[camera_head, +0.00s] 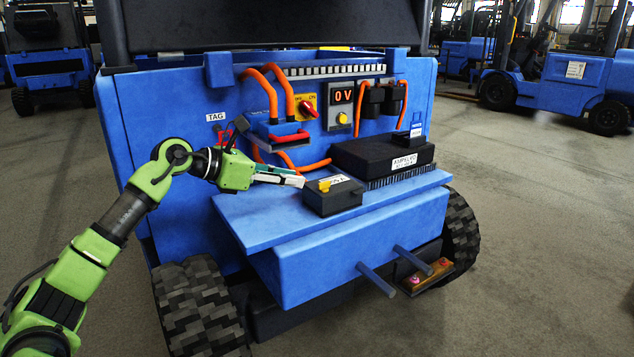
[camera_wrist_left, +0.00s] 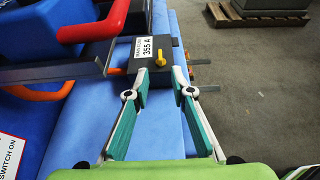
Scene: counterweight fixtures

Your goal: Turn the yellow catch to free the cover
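The yellow catch (camera_head: 324,186) is a small knob on top of a dark box-shaped cover (camera_head: 345,198) with a white label, on the blue ledge. In the left wrist view the catch (camera_wrist_left: 160,58) stands at the right of the cover's label, which reads 355 A (camera_wrist_left: 145,46). My left gripper (camera_head: 300,181) reaches in from the left, its fingertips close to the cover's left side. In the left wrist view the gripper (camera_wrist_left: 165,72) is open and empty, its fingertips apart at the near edge of the cover. Whether they touch it I cannot tell. My right gripper is out of view.
A red-handled connector (camera_head: 285,134) with orange cables sits behind my left gripper. A larger black block (camera_head: 375,157) stands behind and right of the cover. The ledge's front strip (camera_head: 280,230) is clear.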

